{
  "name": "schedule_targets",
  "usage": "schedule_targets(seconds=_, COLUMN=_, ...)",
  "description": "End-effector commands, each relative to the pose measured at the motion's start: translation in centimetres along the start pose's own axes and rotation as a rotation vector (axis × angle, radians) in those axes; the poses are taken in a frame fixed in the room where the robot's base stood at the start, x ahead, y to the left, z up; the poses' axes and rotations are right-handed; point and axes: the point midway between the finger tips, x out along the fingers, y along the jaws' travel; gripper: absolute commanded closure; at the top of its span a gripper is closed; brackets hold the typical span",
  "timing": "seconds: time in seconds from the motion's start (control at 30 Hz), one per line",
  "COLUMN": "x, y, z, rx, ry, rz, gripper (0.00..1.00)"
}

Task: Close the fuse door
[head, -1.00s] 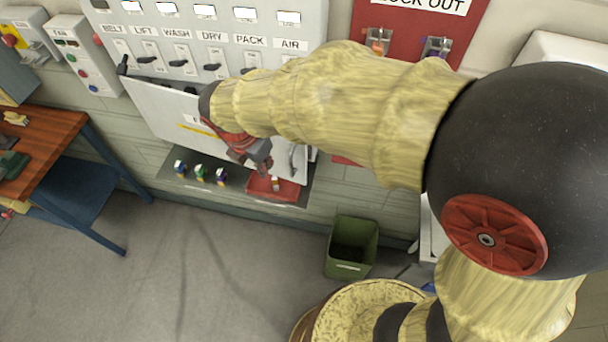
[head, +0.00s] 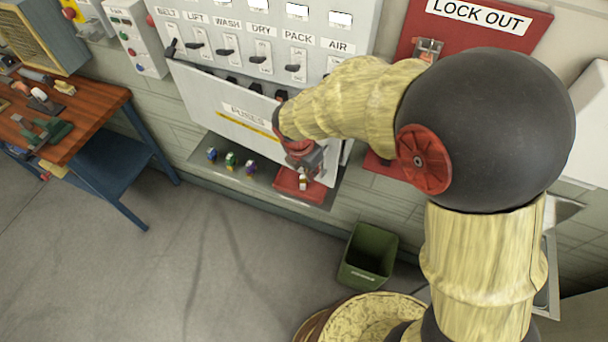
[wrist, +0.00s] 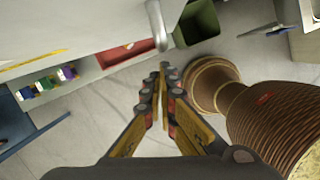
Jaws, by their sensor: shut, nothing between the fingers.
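The fuse door (head: 222,110) is a white panel marked FUSES with a yellow stripe, below the row of switches in the head view. It stands ajar, with dark fuse parts showing in the gap along its top edge. Its white face also shows at the upper left of the wrist view (wrist: 85,22). A grey metal handle (wrist: 158,25) is at the top of that view. My gripper (head: 316,172) is shut and empty, in front of the door's right end. In the wrist view its fingertips (wrist: 165,72) are below the handle, apart from it. My arm hides the door's upper right part.
A shelf (head: 215,178) under the door holds several coloured fuses and a red tray (head: 300,187). A green bin (head: 368,258) stands on the floor. A wooden workbench (head: 85,115) is at left. A red LOCK OUT board (head: 480,50) is at right. The floor between is clear.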

Motion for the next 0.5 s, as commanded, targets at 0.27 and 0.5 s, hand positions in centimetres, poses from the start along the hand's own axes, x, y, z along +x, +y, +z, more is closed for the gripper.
schedule_targets(seconds=0.27, x=0.14, y=0.02, z=0.56, rx=-0.001, ry=0.000, rz=0.000, gripper=1.00)
schedule_targets(seconds=0.5, x=0.18, y=0.08, z=1.04, rx=0.001, ry=0.000, rz=0.000, gripper=1.00)
